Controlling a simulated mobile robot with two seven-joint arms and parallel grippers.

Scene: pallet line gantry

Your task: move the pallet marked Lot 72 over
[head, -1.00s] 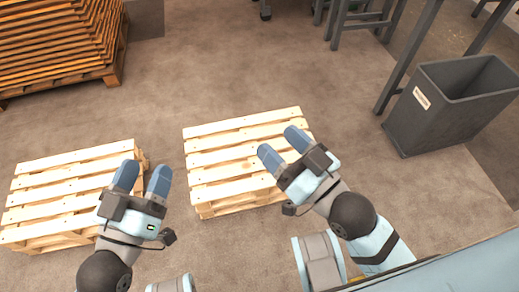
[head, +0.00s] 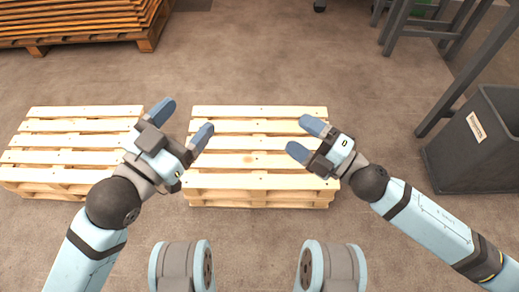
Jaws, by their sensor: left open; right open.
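Two light wooden pallets lie flat on the floor. The middle pallet (head: 250,160) is between my two grippers, and the left pallet (head: 70,140) is partly behind my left arm. I can read no lot mark on either one. My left gripper (head: 184,117) is open and empty, above the gap between the pallets near the middle pallet's left edge. My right gripper (head: 300,138) is open and empty, over the right side of the middle pallet. I cannot tell whether either gripper touches the wood.
A stack of brown boards on a pallet (head: 80,22) stands at the far left. A dark grey bin (head: 480,145) with a white label stands at the right. Grey metal frame legs (head: 470,70) rise at the upper right. The floor (head: 270,60) behind the pallets is clear.

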